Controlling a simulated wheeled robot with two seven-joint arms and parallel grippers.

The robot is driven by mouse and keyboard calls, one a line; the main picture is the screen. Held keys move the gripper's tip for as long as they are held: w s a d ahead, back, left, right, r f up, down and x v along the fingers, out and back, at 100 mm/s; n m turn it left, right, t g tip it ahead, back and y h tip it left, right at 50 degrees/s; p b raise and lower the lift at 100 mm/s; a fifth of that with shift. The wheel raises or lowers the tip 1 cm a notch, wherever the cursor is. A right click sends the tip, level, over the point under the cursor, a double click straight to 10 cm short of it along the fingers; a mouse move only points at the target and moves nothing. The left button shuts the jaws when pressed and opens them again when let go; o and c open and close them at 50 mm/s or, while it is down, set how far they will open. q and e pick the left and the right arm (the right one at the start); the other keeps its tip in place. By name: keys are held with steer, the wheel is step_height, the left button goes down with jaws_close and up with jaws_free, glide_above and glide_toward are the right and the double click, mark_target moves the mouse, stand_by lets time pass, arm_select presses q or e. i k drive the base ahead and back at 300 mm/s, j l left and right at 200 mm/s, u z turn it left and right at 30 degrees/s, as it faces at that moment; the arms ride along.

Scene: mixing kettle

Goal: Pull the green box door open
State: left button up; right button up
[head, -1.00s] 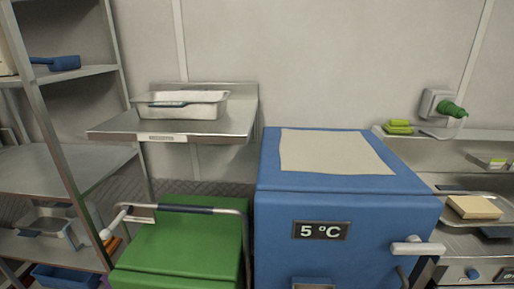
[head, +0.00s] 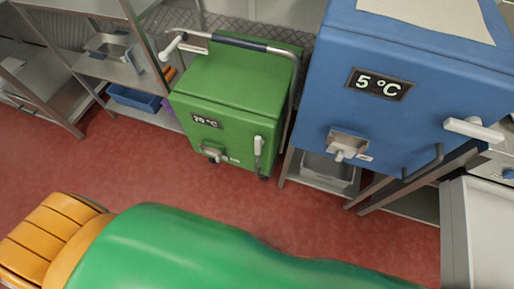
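The green box (head: 240,85) stands on the floor left of centre in the head view, with a metal push bar (head: 240,43) around its top. Its front door (head: 232,134) faces me and looks shut. The door has a dark temperature display (head: 206,121), a pale upright handle (head: 258,146) near its right edge, and a small metal fitting (head: 213,153) low on the left.
A larger blue box (head: 400,95) reading 5 °C stands on a metal stand just right of the green box. Metal shelving with a blue bin (head: 134,99) is at the left. Red floor (head: 120,165) in front of the green box is clear.

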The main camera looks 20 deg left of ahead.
mark_target(212, 130)
steer(key=k+u, duration=0.1)
steer(key=u, duration=0.85)
